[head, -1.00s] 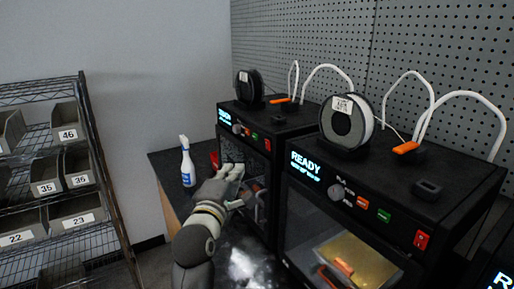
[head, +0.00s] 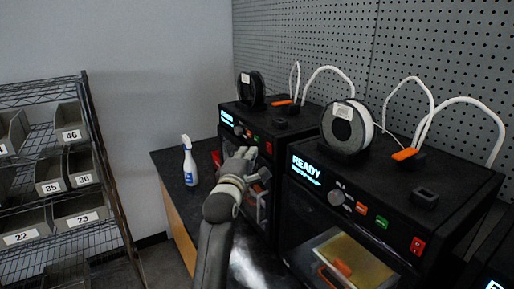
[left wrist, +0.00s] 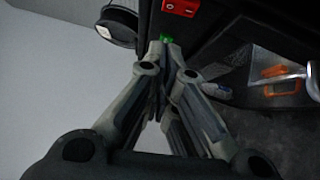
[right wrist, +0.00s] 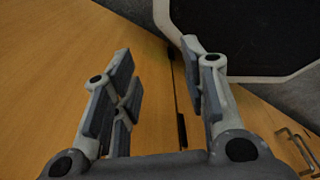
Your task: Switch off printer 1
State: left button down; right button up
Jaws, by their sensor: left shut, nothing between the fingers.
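Two black printers stand side by side in the head view: a far one (head: 236,109) and a nearer one (head: 297,215) whose screen reads READY. I cannot read a number on either. My left gripper (head: 246,154) is shut and empty, at the far printer's control panel. In the left wrist view its fingertips (left wrist: 166,45) are close to a green button (left wrist: 166,38); contact is unclear. A red rocker switch (left wrist: 180,7) lies just beyond. The nearer printer has its own red switch (head: 417,246). My right gripper (right wrist: 158,95) is open and empty, seen only in its wrist view.
A spray bottle (head: 190,164) stands left of the far printer. Filament spools (head: 347,127) and white tubes are on top of the printers. A wire shelf with bins (head: 80,212) is at left. Wooden panelling (right wrist: 45,60) faces the right wrist camera.

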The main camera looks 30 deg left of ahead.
aim_at(269, 148)
pick_arm(q)
jog(key=w+d, duration=0.2)
jog(key=shift+w+r+p, duration=0.2)
jog(key=shift+w+p, duration=0.1)
jog(key=shift+p, duration=0.05)
jog(key=shift+a, duration=0.1)
jog(key=p, duration=0.1)
jog(key=r+p, duration=0.1)
jog(key=p, duration=0.1)
jog(key=shift+w+d+m+g+h, duration=0.25)
jog(key=shift+m+g+h, duration=0.05)
jog(key=shift+m+g, duration=0.1)
